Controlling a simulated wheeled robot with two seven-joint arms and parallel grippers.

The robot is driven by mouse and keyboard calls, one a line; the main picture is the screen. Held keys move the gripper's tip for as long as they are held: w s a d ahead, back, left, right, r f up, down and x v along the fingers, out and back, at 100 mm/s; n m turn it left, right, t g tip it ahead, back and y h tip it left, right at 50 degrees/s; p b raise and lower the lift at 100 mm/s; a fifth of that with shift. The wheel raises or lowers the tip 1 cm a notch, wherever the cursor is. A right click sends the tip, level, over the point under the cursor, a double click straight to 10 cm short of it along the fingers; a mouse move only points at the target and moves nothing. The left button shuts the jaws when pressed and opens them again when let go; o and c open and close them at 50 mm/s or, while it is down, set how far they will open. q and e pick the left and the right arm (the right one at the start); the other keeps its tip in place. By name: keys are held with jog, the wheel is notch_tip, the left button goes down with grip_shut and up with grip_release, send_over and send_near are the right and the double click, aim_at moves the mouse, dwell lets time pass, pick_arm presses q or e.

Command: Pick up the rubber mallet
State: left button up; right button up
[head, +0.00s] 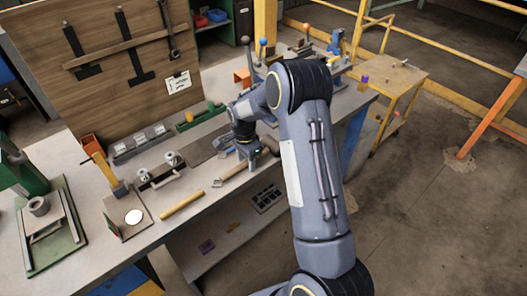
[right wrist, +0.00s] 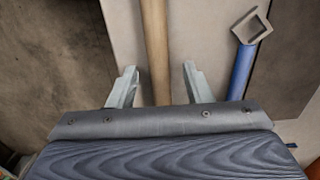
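A tan wooden handle (head: 236,172) lies on the workbench near its front edge, just left of my right gripper (head: 254,159). It looks like the mallet's handle; I cannot make out a mallet head, which may be hidden by the gripper and arm. In the right wrist view the wooden handle (right wrist: 155,45) runs down from the top edge between the two fingers of my right gripper (right wrist: 160,72). The fingers are open, with a gap on both sides of the handle. My left gripper is not in view.
A blue-handled tool with a square hollow end (right wrist: 252,27) lies right of the handle in the wrist view. A wooden rod (head: 182,205) lies on the workbench (head: 160,232) to the left. A pegboard (head: 105,80) stands behind. The bench edge is close.

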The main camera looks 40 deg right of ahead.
grip_shut()
jog(key=shift+r, duration=0.1)
